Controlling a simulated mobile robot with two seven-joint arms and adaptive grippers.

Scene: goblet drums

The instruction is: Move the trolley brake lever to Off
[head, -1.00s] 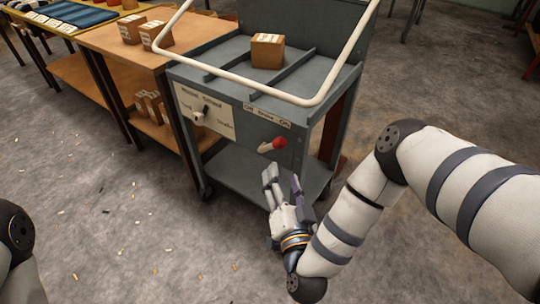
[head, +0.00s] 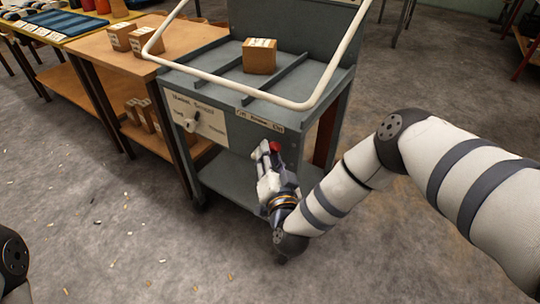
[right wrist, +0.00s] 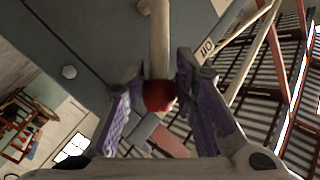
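In the right wrist view the cream lever shaft (right wrist: 158,40) ends in the red knob, which sits between the two fingers. My right gripper (head: 266,154) is open around the knob, with small gaps seeming to show at its sides. My left gripper is out of view.
A white push handle (head: 235,92) curves over the trolley top, where a cardboard box (head: 260,56) stands. A wooden table (head: 118,66) adjoins on the left.

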